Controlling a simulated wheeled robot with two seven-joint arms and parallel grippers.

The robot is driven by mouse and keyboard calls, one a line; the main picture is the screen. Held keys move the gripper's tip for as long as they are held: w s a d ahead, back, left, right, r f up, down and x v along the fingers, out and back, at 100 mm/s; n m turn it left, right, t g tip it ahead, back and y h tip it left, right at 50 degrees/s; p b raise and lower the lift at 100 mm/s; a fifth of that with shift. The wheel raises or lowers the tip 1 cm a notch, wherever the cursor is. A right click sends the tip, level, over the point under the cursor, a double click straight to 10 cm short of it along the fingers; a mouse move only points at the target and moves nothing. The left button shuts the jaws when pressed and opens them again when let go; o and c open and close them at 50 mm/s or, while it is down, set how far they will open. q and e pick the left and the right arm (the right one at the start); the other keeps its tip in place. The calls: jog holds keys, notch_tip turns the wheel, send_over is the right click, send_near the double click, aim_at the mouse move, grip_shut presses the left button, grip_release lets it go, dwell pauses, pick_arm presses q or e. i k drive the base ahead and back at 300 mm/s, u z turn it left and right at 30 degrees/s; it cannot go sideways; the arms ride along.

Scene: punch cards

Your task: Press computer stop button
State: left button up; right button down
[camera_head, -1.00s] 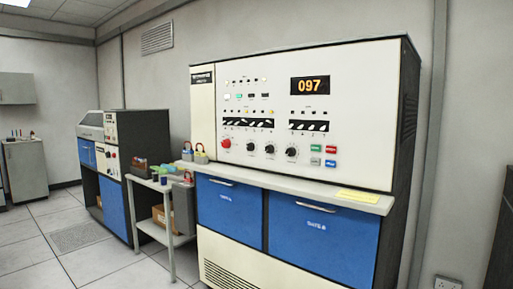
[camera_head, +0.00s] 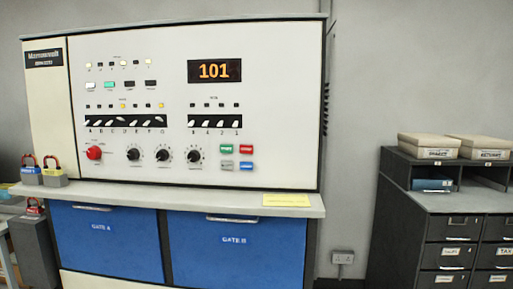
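The computer (camera_head: 160,180) is a large cabinet with a cream front panel, facing me in the head view. Its orange display (camera_head: 214,71) reads 101. At the panel's lower right are a green button (camera_head: 226,149), a red button (camera_head: 247,149), a grey button (camera_head: 226,164) and a blue button (camera_head: 246,166). Their labels are too small to read. A round red knob (camera_head: 94,153) sits at the panel's lower left. Neither of my grippers shows in the view.
A grey ledge (camera_head: 180,202) juts out below the panel, with a yellow note (camera_head: 286,200) on it. Blue doors (camera_head: 235,250) are beneath. Two padlock-like items stand at the ledge's left. A dark drawer cabinet (camera_head: 450,225) with boxes (camera_head: 430,146) stands at the right.

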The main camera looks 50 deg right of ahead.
aim_at(244, 149)
jog(key=z, duration=0.7)
jog(key=i, duration=0.75)
jog(key=z, duration=0.75)
